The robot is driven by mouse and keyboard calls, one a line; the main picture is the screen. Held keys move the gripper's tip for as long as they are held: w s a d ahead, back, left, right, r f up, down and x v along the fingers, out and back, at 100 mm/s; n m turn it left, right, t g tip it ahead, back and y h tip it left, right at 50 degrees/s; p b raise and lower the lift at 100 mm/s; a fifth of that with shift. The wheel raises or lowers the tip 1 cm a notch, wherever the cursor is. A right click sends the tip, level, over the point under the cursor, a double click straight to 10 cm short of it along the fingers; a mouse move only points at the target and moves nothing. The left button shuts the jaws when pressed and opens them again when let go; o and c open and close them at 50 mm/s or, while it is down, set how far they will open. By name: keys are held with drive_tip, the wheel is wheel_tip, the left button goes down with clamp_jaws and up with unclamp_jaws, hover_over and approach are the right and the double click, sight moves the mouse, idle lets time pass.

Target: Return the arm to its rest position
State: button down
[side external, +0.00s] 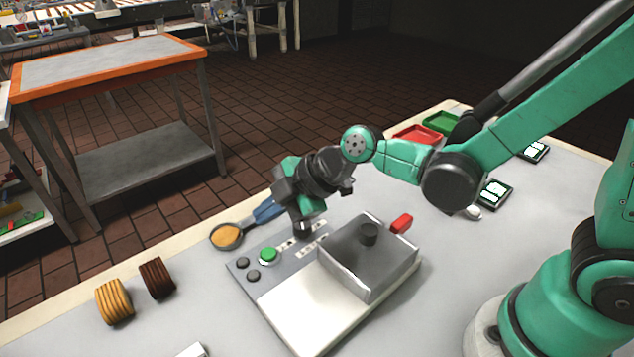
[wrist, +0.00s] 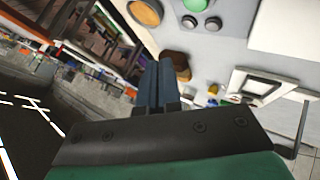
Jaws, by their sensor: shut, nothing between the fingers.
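My gripper (side external: 303,230) points down over the far edge of the machine's grey control panel in the side view. Its fingers are together with nothing between them; they also show in the wrist view (wrist: 158,82). My arm reaches across the table from the right, bent at the elbow. The machine has a white base (side external: 310,310), a grey box-shaped cover (side external: 365,262) with a black knob, and a red handle (side external: 401,222). Its green button (side external: 268,255) and dark knobs sit left of the gripper. I cannot tell whether the fingertips touch the panel.
A round scoop (side external: 227,236) with tan contents and a blue handle (side external: 267,211) lies beside the gripper. A yellow ridged roll (side external: 114,302) and a brown one (side external: 157,278) stand at left. Red (side external: 416,135) and green (side external: 440,123) trays stand at the back.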

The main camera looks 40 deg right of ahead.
drive_tip(key=s+d+r+m+h, duration=0.1)
drive_tip(key=s+d+m+h, duration=0.1)
drive_tip(key=d+m, duration=0.2)
drive_tip(key=s+d+r+m+h, duration=0.2)
drive_tip(key=s+d+m, duration=0.1)
drive_tip(key=d+m, duration=0.2)
drive_tip(key=s+d+r+m+h, duration=0.2)
drive_tip(key=d+m, duration=0.3)
drive_tip(key=m, duration=0.3)
drive_tip(key=shift+s, duration=0.5)
drive_tip(key=shift+a, duration=0.1)
wheel_tip(320, 180, up, 3)
drive_tip(key=g, duration=0.7)
hover_over(269, 252)
drive_tip(key=shift+d+f, duration=0.1)
drive_tip(key=shift+d, duration=0.15)
drive_tip(key=f, duration=1.4)
drive_tip(key=shift+a, duration=0.2)
